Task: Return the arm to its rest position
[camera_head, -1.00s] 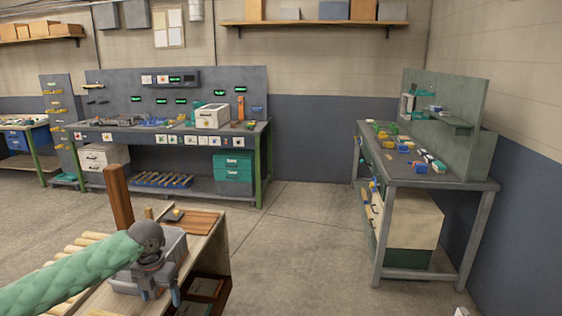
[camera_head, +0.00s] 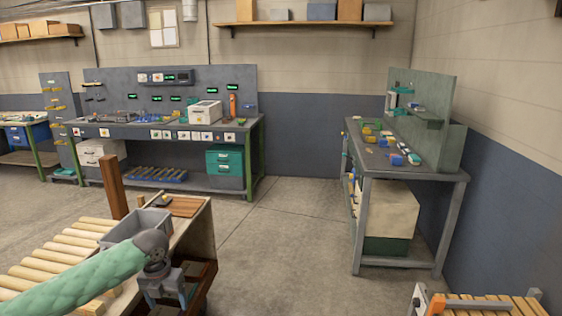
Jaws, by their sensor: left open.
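My left arm comes in from the lower left in a green quilted sleeve. My left gripper (camera_head: 166,294) points down beside the near end of the wooden bench, in front of its right side. It is open, and I see nothing between its fingers. A grey bin (camera_head: 140,226) stands on the bench just behind the wrist. The arm hides part of the bench and of the bin's near side. My right gripper is not in view.
The bench's wooden rollers (camera_head: 62,244) lie left of the bin, with a brown post (camera_head: 112,186) behind. A grey workbench (camera_head: 404,172) stands at right and another (camera_head: 160,128) at the back. A slatted wooden rack (camera_head: 490,303) shows at lower right. The middle floor is clear.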

